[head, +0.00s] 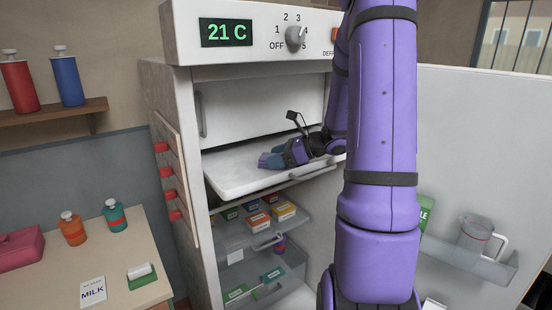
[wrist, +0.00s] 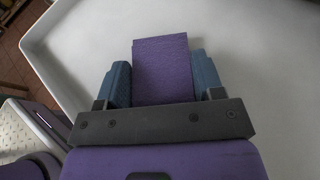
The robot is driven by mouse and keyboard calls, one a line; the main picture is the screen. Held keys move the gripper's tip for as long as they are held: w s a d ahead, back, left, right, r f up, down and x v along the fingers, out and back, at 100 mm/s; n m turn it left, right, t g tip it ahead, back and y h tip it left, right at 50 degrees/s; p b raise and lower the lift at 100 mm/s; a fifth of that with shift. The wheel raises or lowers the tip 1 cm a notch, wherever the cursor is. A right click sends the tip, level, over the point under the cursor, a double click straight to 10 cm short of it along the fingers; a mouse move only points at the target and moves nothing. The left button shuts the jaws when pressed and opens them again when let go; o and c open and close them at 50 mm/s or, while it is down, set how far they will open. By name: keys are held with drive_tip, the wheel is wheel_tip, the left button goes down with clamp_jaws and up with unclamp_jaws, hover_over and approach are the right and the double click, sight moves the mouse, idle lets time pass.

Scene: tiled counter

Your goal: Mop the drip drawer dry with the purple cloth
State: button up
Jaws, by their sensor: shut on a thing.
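My gripper (head: 270,159) is inside the fridge, low over the white drip drawer (head: 230,178), which is pulled out below the freezer door. In the wrist view, my gripper (wrist: 160,84) is shut on the purple cloth (wrist: 162,62), which sticks out between the two blue fingers. The drawer floor (wrist: 255,60) fills most of the wrist view and looks pale and bare, with its raised rim at the left. I cannot tell whether the cloth touches the drawer floor, or whether there is water on it. In the head view the cloth is hard to tell from my fingers.
The closed freezer door (head: 260,105) is just above the drawer. A shelf with several small boxes (head: 258,220) is below. The open fridge door (head: 470,150) stands at right, with a jug (head: 474,235) in its rack. A counter (head: 130,255) with bottles is at left.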

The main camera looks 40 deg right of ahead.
drive_tip(key=shift+s+d, duration=0.15)
drive_tip(key=shift+d, duration=0.6)
wheel_tip(320, 180, up, 2)
drive_tip(key=shift+a+r, duration=0.15)
drive_tip(key=shift+r, duration=2.85)
drive_tip(key=shift+d, duration=0.3)
